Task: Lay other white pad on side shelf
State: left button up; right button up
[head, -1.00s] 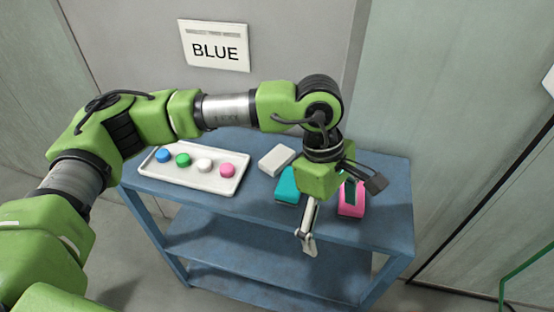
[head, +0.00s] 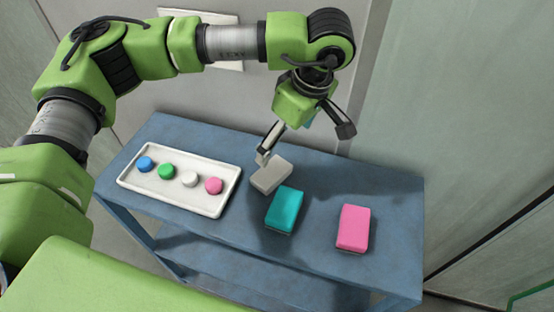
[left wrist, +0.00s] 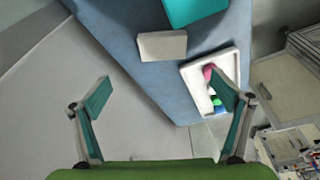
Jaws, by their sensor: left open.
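A white pad (head: 271,175) lies on the top of the blue side shelf (head: 398,195), between a white tray and a teal block. My left gripper (head: 305,143) is open and empty above the back of the shelf. In the head view its left finger overlaps the pad's back edge; I cannot tell if they touch. In the left wrist view the pad (left wrist: 162,46) lies ahead of the open fingers (left wrist: 163,94), clear of both. My right gripper is not in view.
The white tray (head: 165,192) holds several coloured round pieces on the shelf's left. The teal block (head: 285,210) stands right of the pad, and a pink block (head: 353,228) further right. Shelf top is bare at the right end. A wall stands behind.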

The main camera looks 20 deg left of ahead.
pick_arm(q)
jog(key=p, duration=0.2)
send_over(272, 172)
jog(key=d, duration=0.2)
jog(key=f, duration=0.7)
jog(key=shift+s+a+f, duration=0.2)
jog(key=shift+s+a, duration=0.05)
jog(key=shift+w+f, duration=0.15)
jog(key=shift+f, duration=0.15)
jog(key=p+x, duration=0.2)
jog(key=shift+a+f+p, duration=0.1)
jog(key=shift+f+p, duration=0.15)
jog(key=shift+p, duration=0.1)
jog(key=shift+x, duration=1.05)
jog(key=shift+f, duration=0.25)
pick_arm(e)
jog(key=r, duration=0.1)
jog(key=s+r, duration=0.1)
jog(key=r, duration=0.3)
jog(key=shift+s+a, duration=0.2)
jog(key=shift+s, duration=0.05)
pick_arm(q)
jog(key=c, duration=1.1)
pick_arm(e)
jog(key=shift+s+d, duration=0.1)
pick_arm(q)
jog(key=shift+o, duration=0.2)
jog(key=shift+r, duration=0.15)
